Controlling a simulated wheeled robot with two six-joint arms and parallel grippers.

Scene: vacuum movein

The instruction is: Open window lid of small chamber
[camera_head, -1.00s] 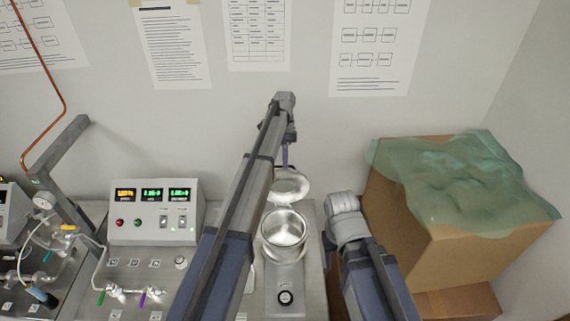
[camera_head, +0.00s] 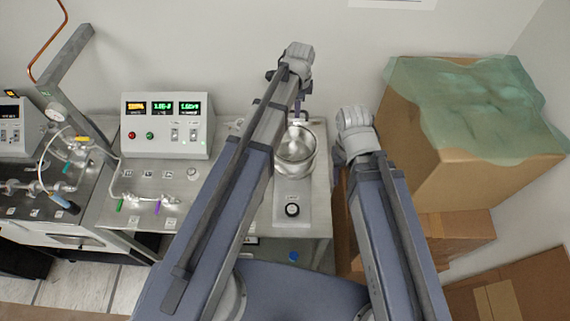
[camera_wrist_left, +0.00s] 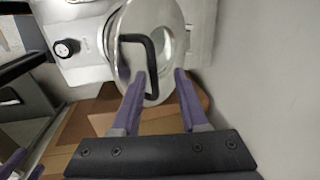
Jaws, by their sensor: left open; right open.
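The small chamber (camera_head: 296,164) is a round metal pot on a grey plate with a black knob, and its mouth shows uncovered in the head view. Its window lid (camera_wrist_left: 172,15), a metal disc with a round window and a black handle (camera_wrist_left: 124,39), stands tilted off the mouth in the left wrist view. In the head view the lid is mostly hidden behind my left gripper (camera_head: 302,112). In the left wrist view the left gripper (camera_wrist_left: 159,74) is open, its left finger overlapping the handle. My right gripper (camera_head: 338,157) is right of the chamber, its fingers mostly hidden.
A control box (camera_head: 166,125) with lit displays stands left of the chamber on the bench. Valves and tubing (camera_head: 150,203) lie in front of it. Cardboard boxes (camera_head: 455,185), one under a green cover (camera_head: 470,100), stand close on the right. The wall is just behind.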

